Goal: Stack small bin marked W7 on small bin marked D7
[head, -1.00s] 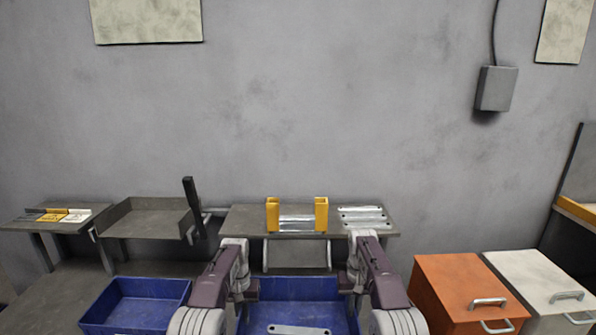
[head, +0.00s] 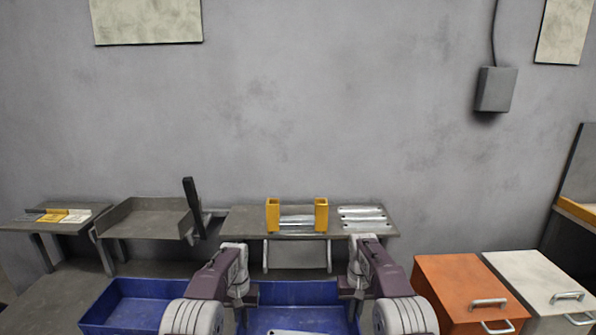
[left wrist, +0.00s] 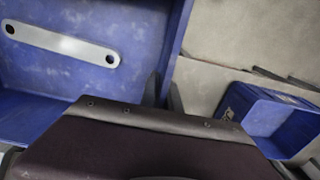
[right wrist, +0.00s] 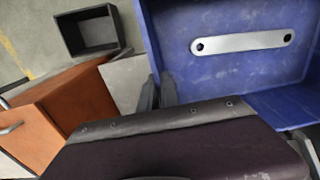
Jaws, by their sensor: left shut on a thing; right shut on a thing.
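A blue bin (head: 300,291) with a flat galvanized bracket (head: 285,332) inside is held between my two grippers. My left gripper (head: 247,290) is shut on its left wall and my right gripper (head: 347,286) on its right wall. The left wrist view shows the held bin (left wrist: 110,20) beside the left fingers (left wrist: 163,92). No W7 or D7 marking is legible.
A bench (head: 240,222) behind carries a yellow fixture (head: 272,215) and several brackets (head: 362,218). A grey tray stand (head: 145,222) is left of it. Orange (head: 455,275) and white (head: 530,275) cabinets stand right. A dark open box (right wrist: 92,32) shows in the right wrist view.

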